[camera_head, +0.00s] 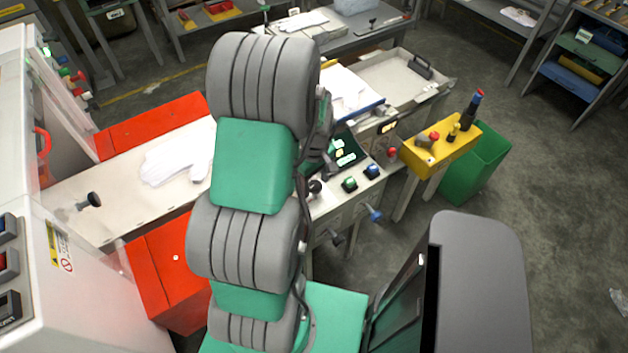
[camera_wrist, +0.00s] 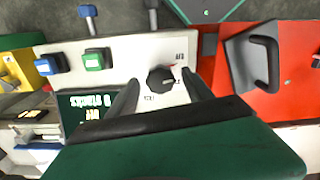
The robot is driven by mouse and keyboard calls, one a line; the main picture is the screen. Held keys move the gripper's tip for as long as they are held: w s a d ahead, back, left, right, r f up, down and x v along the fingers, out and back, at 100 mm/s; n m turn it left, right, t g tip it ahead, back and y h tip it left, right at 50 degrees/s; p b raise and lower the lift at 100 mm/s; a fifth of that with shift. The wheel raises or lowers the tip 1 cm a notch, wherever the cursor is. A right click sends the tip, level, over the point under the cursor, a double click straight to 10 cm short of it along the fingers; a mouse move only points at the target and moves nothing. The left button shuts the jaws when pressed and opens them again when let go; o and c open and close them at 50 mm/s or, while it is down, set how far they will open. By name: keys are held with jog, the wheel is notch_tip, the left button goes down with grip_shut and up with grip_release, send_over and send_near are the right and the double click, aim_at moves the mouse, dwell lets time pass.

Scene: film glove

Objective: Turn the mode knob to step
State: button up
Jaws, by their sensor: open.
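The mode knob (camera_wrist: 160,79) is a round black knob on a pale panel (camera_wrist: 125,60), with small printed labels around it that are too small to read surely. In the wrist view my gripper (camera_wrist: 161,82) is open, with one dark finger on each side of the knob and pale panel showing between knob and fingers. The height of the fingertips above the panel cannot be told. The knob's pointer direction is not clear. In the head view a dark knob (camera_head: 315,187) shows beside my arm, which hides most of the gripper area.
A green button (camera_wrist: 93,60) and a blue button (camera_wrist: 50,64) sit left of the knob. A dark display (camera_wrist: 85,105) is close to the left finger. A red guard with a black handle (camera_wrist: 265,62) stands to the right. Levers (camera_wrist: 88,15) stick out from the panel's edge.

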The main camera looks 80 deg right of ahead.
grip_shut()
dwell(0.7)
